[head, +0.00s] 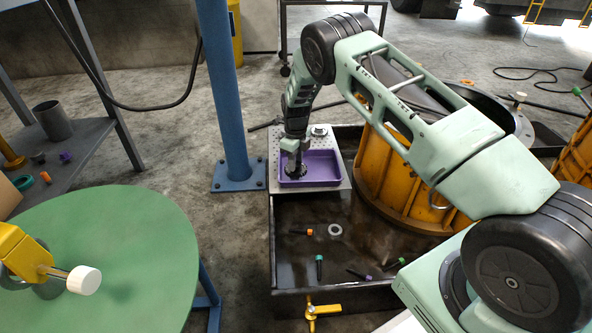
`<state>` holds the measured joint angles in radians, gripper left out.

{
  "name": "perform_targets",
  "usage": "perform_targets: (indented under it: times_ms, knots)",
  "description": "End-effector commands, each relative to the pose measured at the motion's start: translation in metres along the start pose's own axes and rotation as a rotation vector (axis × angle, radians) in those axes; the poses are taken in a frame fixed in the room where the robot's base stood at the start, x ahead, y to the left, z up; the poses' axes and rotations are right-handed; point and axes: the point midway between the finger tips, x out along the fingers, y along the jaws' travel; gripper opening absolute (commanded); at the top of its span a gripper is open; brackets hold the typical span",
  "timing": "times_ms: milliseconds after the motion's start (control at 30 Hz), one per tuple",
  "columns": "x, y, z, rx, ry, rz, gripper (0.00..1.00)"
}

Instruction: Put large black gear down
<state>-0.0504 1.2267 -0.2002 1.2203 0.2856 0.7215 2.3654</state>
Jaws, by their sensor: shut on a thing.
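My gripper (294,157) is at the end of my arm, pointing down over a purple tray (324,178). It is shut on the large black gear (295,170), a dark toothed piece at the left side of the tray. The gear is inside or just above the tray; I cannot tell whether it touches the tray floor. The jaws partly hide the gear. The rest of the tray looks empty.
The tray sits on a perforated metal plate (340,187) with a small round part (320,131) behind. An orange housing (395,180) stands close on the right. Below is a dark bin (300,270) with several loose parts. A blue post (226,90) rises on the left.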

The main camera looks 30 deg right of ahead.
Motion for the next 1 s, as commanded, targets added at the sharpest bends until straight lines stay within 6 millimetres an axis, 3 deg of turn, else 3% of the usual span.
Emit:
perform_targets:
  times_ms: [33, 133, 533, 567, 633, 1000]
  knots:
    - [0.014, 0.0, 0.0, 0.0, -0.001, 0.0, 0.0]
    - [0.025, 0.0, 0.001, -0.001, -0.002, 0.0, 0.0]
    - [0.028, 0.0, 0.001, -0.001, -0.001, -0.001, 0.0]
    - [0.029, 0.0, 0.0, -0.001, 0.0, 0.0, 0.35]
    - [0.029, 0.0, 0.0, -0.001, 0.0, 0.0, 0.54]
    - [0.022, 0.0, 0.0, 0.0, -0.001, 0.0, 0.54]
